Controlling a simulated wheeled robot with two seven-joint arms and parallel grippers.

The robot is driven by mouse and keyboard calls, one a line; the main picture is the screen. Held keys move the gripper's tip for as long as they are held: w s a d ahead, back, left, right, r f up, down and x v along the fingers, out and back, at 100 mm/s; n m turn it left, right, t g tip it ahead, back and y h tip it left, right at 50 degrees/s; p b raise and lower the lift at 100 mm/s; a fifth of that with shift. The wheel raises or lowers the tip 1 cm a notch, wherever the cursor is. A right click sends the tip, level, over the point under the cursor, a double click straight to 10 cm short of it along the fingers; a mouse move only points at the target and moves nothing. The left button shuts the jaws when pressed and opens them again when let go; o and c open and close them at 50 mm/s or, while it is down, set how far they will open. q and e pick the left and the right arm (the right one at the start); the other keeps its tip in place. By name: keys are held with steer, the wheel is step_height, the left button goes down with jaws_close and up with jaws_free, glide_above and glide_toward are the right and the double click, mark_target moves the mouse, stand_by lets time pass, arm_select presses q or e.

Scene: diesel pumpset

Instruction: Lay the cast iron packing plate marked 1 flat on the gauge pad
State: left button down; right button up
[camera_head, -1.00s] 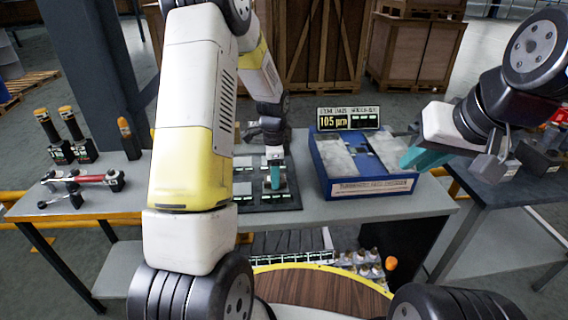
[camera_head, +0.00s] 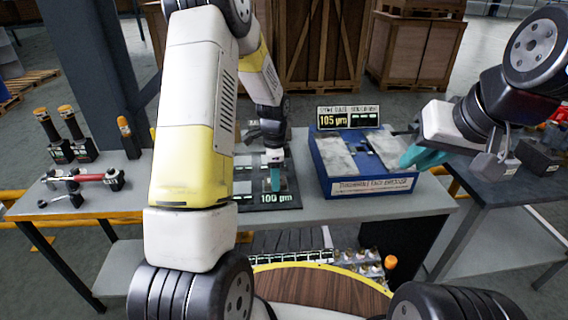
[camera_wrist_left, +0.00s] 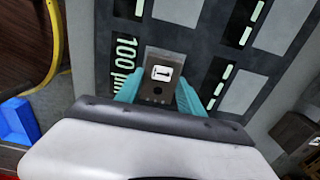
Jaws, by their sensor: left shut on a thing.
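The packing plate (camera_wrist_left: 155,88) is a small grey-brown block with a white label marked 1 and a dark hole, in the left wrist view. My left gripper (camera_head: 275,180) has its teal fingers shut on the sides of this plate. The gripper points down over a dark pad (camera_head: 287,207) with grey rectangles and green markings, which reads 100 µm at its front edge. I cannot tell whether the plate touches the pad. My right gripper (camera_head: 422,156) is held at the right side of a blue device; its fingers overlap and their gap is unclear.
The blue device (camera_head: 372,186) with light grey sloped faces stands right of the pad, under a display (camera_head: 348,117) reading 105 µm. Several small parts (camera_head: 355,262) sit below the bench.

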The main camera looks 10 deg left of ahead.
arm_select(q)
steer(key=shift+f, duration=0.1)
steer(key=c, duration=0.6)
jaws_free()
steer(key=shift+c, duration=0.2)
steer(key=shift+r, duration=3.95)
steer(key=shift+r, duration=3)
steer(key=shift+r, duration=0.1)
